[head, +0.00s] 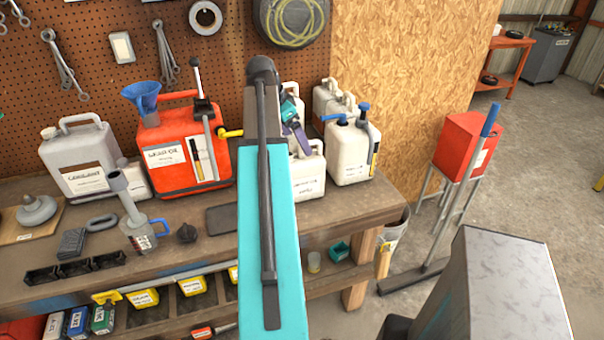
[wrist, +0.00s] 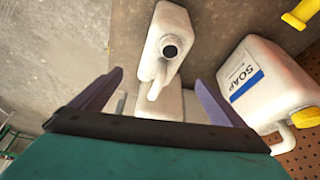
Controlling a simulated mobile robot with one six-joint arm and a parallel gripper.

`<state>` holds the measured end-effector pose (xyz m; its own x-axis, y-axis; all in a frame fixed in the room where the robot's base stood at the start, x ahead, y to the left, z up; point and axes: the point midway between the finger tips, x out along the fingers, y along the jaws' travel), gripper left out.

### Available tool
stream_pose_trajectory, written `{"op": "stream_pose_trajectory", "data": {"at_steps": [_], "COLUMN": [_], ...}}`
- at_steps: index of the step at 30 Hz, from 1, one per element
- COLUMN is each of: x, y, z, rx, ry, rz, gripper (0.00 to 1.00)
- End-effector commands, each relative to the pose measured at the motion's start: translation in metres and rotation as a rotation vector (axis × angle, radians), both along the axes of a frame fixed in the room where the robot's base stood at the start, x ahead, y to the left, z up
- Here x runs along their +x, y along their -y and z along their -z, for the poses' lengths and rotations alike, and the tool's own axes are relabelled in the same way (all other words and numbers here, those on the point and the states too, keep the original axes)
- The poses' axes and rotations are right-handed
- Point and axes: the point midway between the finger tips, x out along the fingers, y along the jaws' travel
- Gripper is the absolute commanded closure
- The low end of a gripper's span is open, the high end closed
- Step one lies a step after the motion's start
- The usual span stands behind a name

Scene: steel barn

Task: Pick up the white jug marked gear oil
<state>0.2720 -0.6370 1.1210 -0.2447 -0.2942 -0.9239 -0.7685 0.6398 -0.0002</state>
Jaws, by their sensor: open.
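Several white jugs stand at the right end of the bench; their labels are too small to read in the head view, so I cannot tell which is marked gear oil. One labelled white jug (head: 309,175) is partly hidden behind my arm. In the wrist view a white jug with a dark round mouth (wrist: 171,22) lies ahead between and beyond the fingertips. Another white body (wrist: 172,106) shows below it, partly covered by my gripper.
A white jug marked SOAP (wrist: 262,78) stands close right of the fingers. A white jug with blue top (head: 349,155), a red can (head: 180,130) and a grey jug (head: 80,155) stand along the bench (head: 190,225). A red box on a stand (head: 462,145) is to the right.

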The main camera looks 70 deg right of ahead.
Motion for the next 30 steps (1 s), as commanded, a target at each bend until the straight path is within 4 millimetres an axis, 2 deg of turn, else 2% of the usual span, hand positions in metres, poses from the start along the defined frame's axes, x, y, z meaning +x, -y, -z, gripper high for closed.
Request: {"op": "stream_pose_trajectory", "data": {"at_steps": [15,30], "x": [-0.012,-0.012], "y": [0.014,0.015], "z": [0.045,0.049], "rx": [0.000,0.000], "ry": [0.000,-0.001], "rz": [-0.001,-0.002], "gripper": [0.06,0.06]}}
